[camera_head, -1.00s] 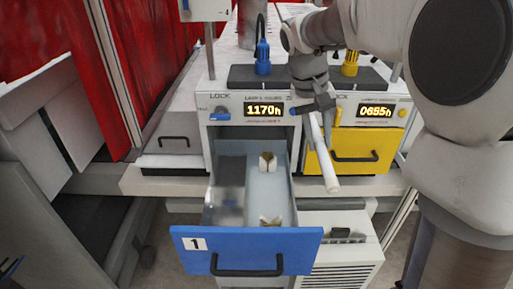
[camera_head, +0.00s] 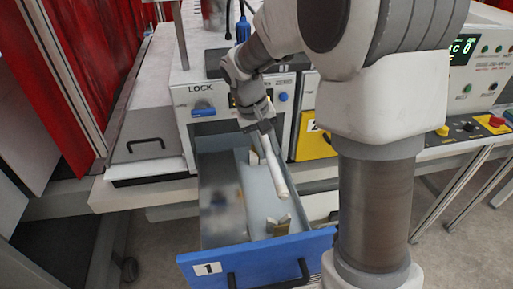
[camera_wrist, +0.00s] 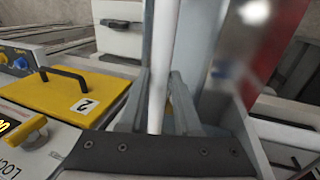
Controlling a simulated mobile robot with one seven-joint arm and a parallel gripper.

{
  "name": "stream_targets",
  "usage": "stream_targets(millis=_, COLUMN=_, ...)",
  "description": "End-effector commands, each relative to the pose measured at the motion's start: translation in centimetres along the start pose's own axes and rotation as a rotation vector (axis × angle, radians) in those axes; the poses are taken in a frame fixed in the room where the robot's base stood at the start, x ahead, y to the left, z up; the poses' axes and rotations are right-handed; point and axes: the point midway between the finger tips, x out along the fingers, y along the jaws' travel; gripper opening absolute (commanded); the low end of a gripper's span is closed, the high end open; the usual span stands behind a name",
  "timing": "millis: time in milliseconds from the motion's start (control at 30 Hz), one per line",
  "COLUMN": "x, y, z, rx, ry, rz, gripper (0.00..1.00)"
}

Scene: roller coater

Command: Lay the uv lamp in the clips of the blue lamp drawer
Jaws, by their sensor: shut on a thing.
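The uv lamp (camera_head: 275,170) is a white tube, and my gripper (camera_head: 262,128) is shut on its far end. The lamp points toward the front, over the open blue lamp drawer (camera_head: 258,262), marked 1. In the drawer, one clip (camera_head: 253,157) is near the back and another clip (camera_head: 278,225) is near the front. The lamp appears above the right side of the drawer's tray; its exact height is hard to tell. In the wrist view the lamp (camera_wrist: 162,60) runs between the fingers (camera_wrist: 162,100), hiding most of the clips.
The closed yellow drawer (camera_head: 314,142), marked 2, is right of the blue one and shows in the wrist view (camera_wrist: 70,92). A blue LOCK knob (camera_head: 203,108) is above the open drawer. A control panel (camera_head: 475,85) stands at the right. A grey cabinet (camera_head: 150,120) is at the left.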

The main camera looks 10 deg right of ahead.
Motion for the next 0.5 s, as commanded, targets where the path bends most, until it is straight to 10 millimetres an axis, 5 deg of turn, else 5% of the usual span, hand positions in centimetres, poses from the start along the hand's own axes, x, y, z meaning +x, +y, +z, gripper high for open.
stream_targets(millis=500, x=3.0, y=-0.8, z=0.1, rx=-0.001, ry=0.0, rz=-0.002, gripper=0.0)
